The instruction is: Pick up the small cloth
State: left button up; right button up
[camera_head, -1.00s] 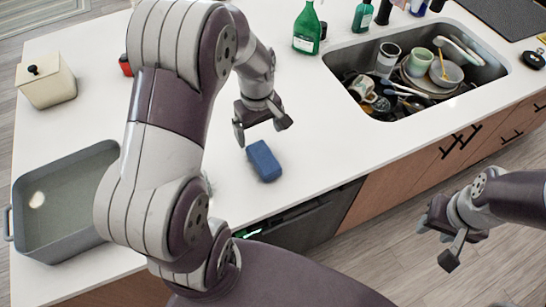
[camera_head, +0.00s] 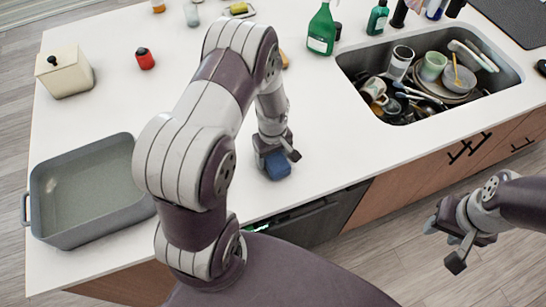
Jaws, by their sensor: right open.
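The small cloth (camera_head: 279,168) is a blue, folded, block-like piece on the white counter, near its front edge. My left gripper (camera_head: 276,157) points down right over it, with a finger on either side of the cloth's upper part. The gripper hides the cloth's far end, and I cannot tell whether the fingers press on it. My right gripper (camera_head: 447,238) is open and empty, out over the floor in front of the cabinets, well away from the cloth.
A grey basin (camera_head: 95,228) stands at the counter's left. A sink (camera_head: 430,75) full of dishes is at the right, with a green spray bottle (camera_head: 321,30) beside it. A cream canister (camera_head: 64,72) and a red jar (camera_head: 145,59) stand at the back left.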

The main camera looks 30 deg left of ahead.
pick_arm(q)
jog(key=c, duration=0.4)
jog(key=shift+r, duration=0.1)
jog(key=shift+r, duration=0.35)
notch_tip(320, 180, up, 3)
jog(key=shift+f+b, duration=0.1)
jog(key=shift+b, duration=0.45)
jog(key=d+r, duration=0.2)
jog(key=d, duration=0.2)
jog(key=d+r+b, duration=0.1)
jog(key=d+r, duration=0.2)
jog(key=d+r+b, duration=0.1)
jog(key=d+r, duration=0.1)
jog(key=d, duration=0.2)
jog(key=shift+s+d+r, duration=0.2)
jog(key=shift+s+d, duration=0.1)
